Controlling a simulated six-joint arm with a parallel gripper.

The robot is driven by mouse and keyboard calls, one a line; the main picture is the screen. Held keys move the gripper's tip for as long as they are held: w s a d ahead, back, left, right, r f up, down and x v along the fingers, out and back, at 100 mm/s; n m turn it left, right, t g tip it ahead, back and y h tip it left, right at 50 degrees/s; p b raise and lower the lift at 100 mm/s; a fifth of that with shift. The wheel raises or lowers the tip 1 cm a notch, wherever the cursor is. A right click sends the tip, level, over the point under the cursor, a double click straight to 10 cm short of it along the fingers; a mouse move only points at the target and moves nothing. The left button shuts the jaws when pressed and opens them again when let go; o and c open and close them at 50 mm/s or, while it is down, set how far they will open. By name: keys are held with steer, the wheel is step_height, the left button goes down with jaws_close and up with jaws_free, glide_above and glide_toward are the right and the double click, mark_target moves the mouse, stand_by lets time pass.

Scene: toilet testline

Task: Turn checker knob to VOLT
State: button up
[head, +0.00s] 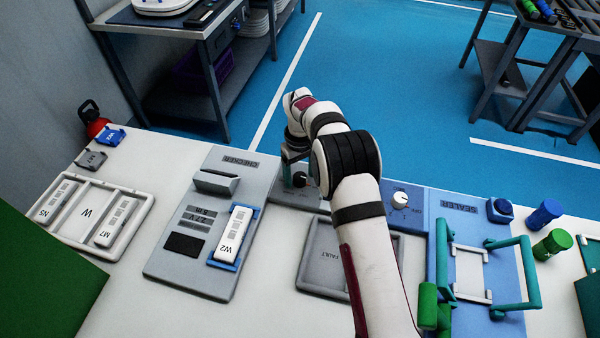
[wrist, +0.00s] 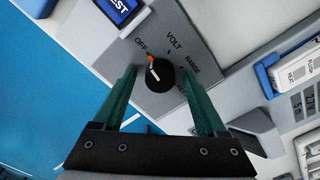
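The checker knob (wrist: 160,78) is black and round with an orange pointer mark, on a grey plate lettered OFF, VOLT and RANGE, with a further label partly hidden. Its orange mark points towards OFF. My gripper (wrist: 158,73) has two teal fingers, one on each side of the knob, open with gaps visible. Whether the fingertips are level with the knob is unclear. In the head view the knob (head: 299,179) shows just below my gripper (head: 291,157), partly hidden by my arm. The grey checker (head: 215,215) holds a white W2 unit (head: 232,232) in a blue cradle.
A blue TEST label or button (wrist: 118,10) is beside the knob plate. To the right stand a dial (head: 400,200) and the blue sealer (head: 465,235) with green handles. A tray (head: 135,228) of white units lies left. A fault tray (head: 325,262) sits partly behind my arm.

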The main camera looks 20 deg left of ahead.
jaws_close()
steer(key=shift+m, duration=0.3)
steer(key=m, duration=0.4)
steer(key=shift+m, duration=0.3)
steer(key=m, duration=0.5)
steer(key=shift+m, duration=0.4)
steer(key=shift+o, duration=0.4)
jaws_free()
steer(key=shift+r, duration=0.1)
